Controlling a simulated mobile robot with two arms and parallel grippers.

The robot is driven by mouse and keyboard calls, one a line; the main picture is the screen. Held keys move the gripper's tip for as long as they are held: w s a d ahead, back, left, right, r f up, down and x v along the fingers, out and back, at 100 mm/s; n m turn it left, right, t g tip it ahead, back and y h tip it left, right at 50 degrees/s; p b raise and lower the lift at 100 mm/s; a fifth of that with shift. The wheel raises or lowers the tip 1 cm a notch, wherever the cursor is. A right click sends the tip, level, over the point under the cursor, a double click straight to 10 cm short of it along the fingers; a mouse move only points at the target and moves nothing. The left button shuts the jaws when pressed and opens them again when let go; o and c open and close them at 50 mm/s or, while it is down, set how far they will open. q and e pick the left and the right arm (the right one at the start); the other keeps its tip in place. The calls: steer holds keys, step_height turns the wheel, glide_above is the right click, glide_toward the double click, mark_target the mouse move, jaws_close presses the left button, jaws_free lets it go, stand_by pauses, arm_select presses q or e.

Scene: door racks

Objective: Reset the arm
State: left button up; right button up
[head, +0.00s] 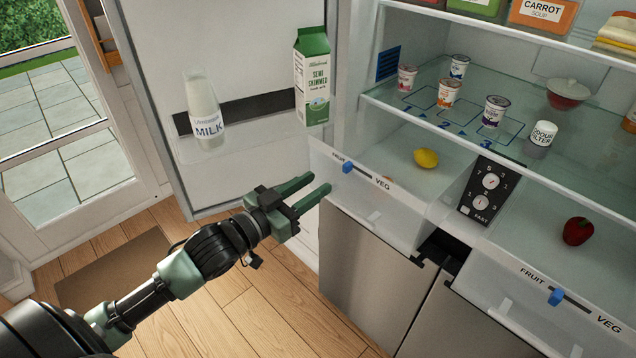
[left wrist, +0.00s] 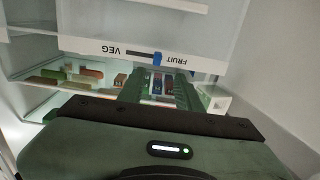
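My left arm reaches in from the lower left in the head view. My left gripper (head: 320,184) is open and empty, its two green fingers apart, in front of the left drawer's lower left corner. In the left wrist view the two fingers (left wrist: 159,80) also stand apart, with nothing held between them. The left drawer (head: 395,200) has a FRUIT/VEG label and a blue slider (head: 347,167) at the FRUIT end. The slider also shows upside down in the left wrist view (left wrist: 157,58). I cannot tell whether the gripper touches the drawer. My right gripper is not in view.
The open fridge door (head: 240,60) holds a milk bottle (head: 203,110) and a green milk carton (head: 313,80). A lemon (head: 426,158) lies in the left drawer, a red pepper (head: 578,231) in the right. Yogurt pots (head: 447,93) stand on the glass shelf.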

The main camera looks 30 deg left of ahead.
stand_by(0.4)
arm_select(q)
steer(key=a+f+n+g+y, duration=0.15)
steer(key=a+f, duration=0.25)
steer(key=f, duration=0.6)
steer(key=a+f+n+g+y, duration=0.1)
steer(key=a+f+g+y, duration=0.15)
steer(key=f, duration=0.85)
steer(key=s+a+f+g+y, duration=0.1)
steer(key=s+f, duration=0.3)
steer(key=f, duration=0.5)
steer(key=s+a+f+g+y, duration=0.15)
steer(key=s+f, duration=0.25)
steer(key=f, duration=0.4)
steer(key=s+d+f+g, duration=0.3)
steer(key=s+f+g, duration=0.2)
steer(key=s+f, duration=1.25)
steer(key=s+d+f+g, duration=0.2)
steer(key=s+d+f, duration=0.1)
steer(key=s, duration=0.6)
steer(key=s+d+f+m+g, duration=0.1)
steer(key=s+d+f, duration=0.3)
steer(key=s, duration=0.6)
steer(key=shift+s+d+f+g, duration=0.2)
steer(key=shift+f+g, duration=0.25)
steer(key=shift+g, duration=0.3)
steer(key=shift+w, duration=0.1)
